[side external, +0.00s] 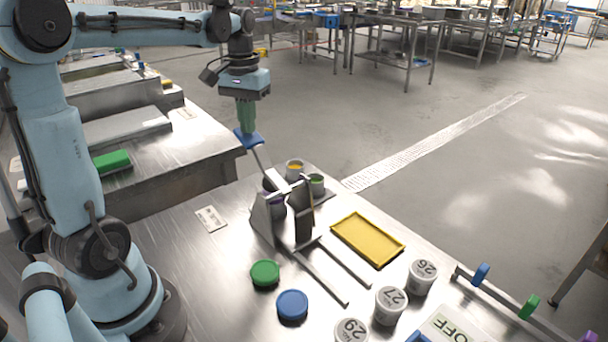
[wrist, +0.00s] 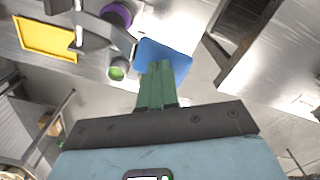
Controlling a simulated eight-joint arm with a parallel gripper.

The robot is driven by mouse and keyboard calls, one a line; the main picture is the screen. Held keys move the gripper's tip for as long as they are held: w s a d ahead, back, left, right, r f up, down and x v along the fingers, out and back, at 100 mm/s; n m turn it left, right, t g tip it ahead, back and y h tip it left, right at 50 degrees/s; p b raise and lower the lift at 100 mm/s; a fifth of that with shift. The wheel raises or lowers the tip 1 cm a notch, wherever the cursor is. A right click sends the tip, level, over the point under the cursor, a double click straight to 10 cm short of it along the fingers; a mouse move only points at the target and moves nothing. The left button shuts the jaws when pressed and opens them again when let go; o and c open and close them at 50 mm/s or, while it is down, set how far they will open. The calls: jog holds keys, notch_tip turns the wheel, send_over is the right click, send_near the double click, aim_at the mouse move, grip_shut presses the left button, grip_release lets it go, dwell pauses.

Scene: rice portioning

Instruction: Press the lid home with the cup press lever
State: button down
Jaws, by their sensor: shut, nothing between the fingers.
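The cup press (side external: 262,222) stands on the steel table, with two grey side plates and two rails running toward the front. Its lever (side external: 257,158) is raised and slants up to the left, ending in a blue pad (side external: 249,142). My gripper (side external: 246,130) is shut and empty, its green fingers pointing down at the pad. In the wrist view the fingers overlap the blue pad (wrist: 178,54); I cannot tell if they touch it. A purple lid (wrist: 117,15) shows at the press; in the side view the plates partly hide it. How deep it sits cannot be told.
Cups with orange (side external: 294,168) and green (side external: 316,184) contents stand behind the press. A yellow tray (side external: 367,240) lies to its right. A green lid (side external: 265,273), a blue lid (side external: 292,305) and several numbered white cups (side external: 389,304) are in front.

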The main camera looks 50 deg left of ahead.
aim_at(248, 137)
jog(key=shift+a+f, duration=0.15)
jog(key=shift+f, duration=1.3)
jog(key=shift+a+f, duration=0.1)
jog(key=shift+f, duration=0.7)
dwell(0.8)
jog(key=shift+d+r, duration=0.15)
jog(key=shift+r, duration=1.3)
jog(key=shift+d+r, duration=0.1)
jog(key=shift+r, duration=1.3)
jog(key=s+d+f+m+t, duration=0.2)
jog(key=d+f+m+t, duration=0.1)
jog(key=d, duration=0.6)
jog(key=s+d+f+m+t, duration=0.2)
jog(key=d+f+m+t, duration=0.1)
jog(key=d, duration=0.5)
jog(key=shift+s+d+t, duration=0.3)
jog(key=shift+d+t, duration=0.05)
jog(key=shift+t, duration=0.25)
